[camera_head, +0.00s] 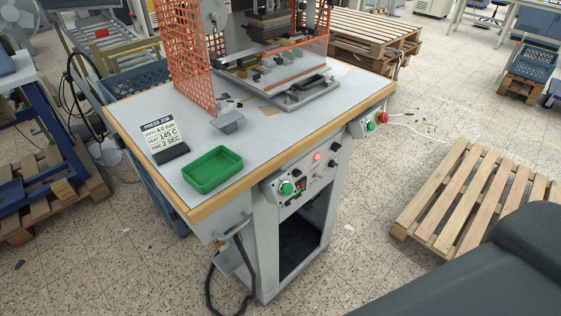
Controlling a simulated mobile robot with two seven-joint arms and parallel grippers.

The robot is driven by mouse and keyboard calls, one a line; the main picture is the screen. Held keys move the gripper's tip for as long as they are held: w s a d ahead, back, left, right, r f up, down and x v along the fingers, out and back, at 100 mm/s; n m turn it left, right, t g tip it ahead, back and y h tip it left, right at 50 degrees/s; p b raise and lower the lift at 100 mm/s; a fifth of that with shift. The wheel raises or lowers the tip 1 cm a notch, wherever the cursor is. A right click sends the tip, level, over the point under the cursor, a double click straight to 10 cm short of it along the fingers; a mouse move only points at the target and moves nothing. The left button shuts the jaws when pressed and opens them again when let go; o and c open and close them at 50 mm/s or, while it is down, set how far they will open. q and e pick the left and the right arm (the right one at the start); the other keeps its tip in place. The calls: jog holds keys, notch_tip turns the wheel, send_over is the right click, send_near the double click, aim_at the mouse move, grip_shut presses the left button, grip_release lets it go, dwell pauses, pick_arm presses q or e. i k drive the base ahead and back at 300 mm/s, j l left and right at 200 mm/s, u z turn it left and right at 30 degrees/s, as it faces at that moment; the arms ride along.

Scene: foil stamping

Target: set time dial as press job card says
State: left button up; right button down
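The press job card (160,134) stands in a dark holder at the left of the press table. It reads depth 4.0 mm, heat 145 C, time 2 SEC. The press control panel (274,203) is on the table's front side. It has a green button (287,188), a lit red lamp (317,156), a small display (300,185) and several black knobs, one being the upper right knob (336,145). The labels are too small to read, so I cannot tell which knob is the time dial or where it points. Neither gripper is in view.
The foil press (270,30) stands on the table behind an orange mesh guard (192,65). A green tray (212,170) sits at the table's front edge (225,198). A side box holds a red button (383,117). A pallet (465,200) lies right; floor before the panel is clear.

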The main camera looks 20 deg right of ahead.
aim_at(332, 164)
jog(key=k+l+z, duration=0.1)
jog(key=l, duration=0.25)
jog(key=k+l, duration=0.25)
jog(key=k+l+z, duration=0.15)
jog(key=l, duration=0.3)
